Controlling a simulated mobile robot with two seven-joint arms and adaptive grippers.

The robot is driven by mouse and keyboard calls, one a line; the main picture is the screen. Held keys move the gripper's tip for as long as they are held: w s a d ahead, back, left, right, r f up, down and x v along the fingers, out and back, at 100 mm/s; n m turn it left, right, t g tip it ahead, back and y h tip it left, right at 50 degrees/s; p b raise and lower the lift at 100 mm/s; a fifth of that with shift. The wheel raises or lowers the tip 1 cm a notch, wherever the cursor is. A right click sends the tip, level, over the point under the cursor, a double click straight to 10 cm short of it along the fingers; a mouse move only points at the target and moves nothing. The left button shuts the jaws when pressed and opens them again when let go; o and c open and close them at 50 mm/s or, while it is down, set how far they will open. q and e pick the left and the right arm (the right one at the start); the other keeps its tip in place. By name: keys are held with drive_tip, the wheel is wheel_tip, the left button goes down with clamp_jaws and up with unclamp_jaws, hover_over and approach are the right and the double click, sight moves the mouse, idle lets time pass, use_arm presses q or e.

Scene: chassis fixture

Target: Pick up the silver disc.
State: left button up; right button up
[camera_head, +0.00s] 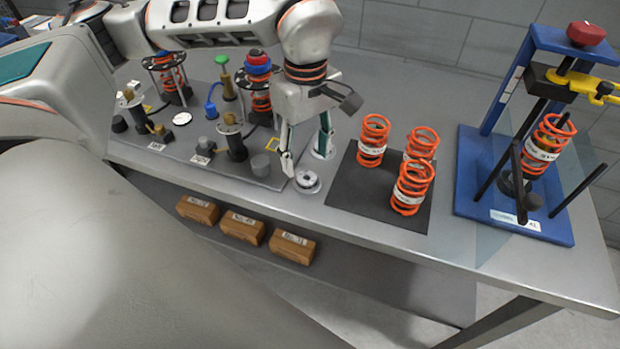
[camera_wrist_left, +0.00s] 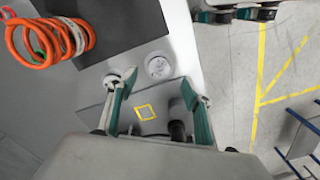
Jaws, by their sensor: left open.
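A silver disc (camera_head: 307,182) lies flat on the grey table near its front edge. It also shows in the left wrist view (camera_wrist_left: 158,67), beyond my fingertips. A second silver round piece (camera_head: 323,151) lies farther back, partly behind a finger; in the wrist view (camera_wrist_left: 112,80) it is beside the left-hand finger. My left gripper (camera_head: 307,160) is open, pointing down, with its two teal-backed fingers apart. The wrist view shows nothing between the fingertips (camera_wrist_left: 166,88). One finger is close to the front disc in the head view; contact cannot be told.
A dark mat (camera_head: 345,190) with orange springs (camera_head: 412,187) lies right of the disc. A blue press stand (camera_head: 468,200) is farther right. A grey fixture plate (camera_head: 180,155) with shock-absorber parts lies left. Brown boxes (camera_head: 242,229) sit below the tabletop.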

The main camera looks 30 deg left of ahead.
sight(307, 178)
use_arm(q)
wheel_tip(307, 178, down, 6)
drive_tip(key=shift+w+f, duration=0.1)
idle(0.4)
drive_tip(key=c, duration=1)
drive_tip(key=shift+c, duration=0.3)
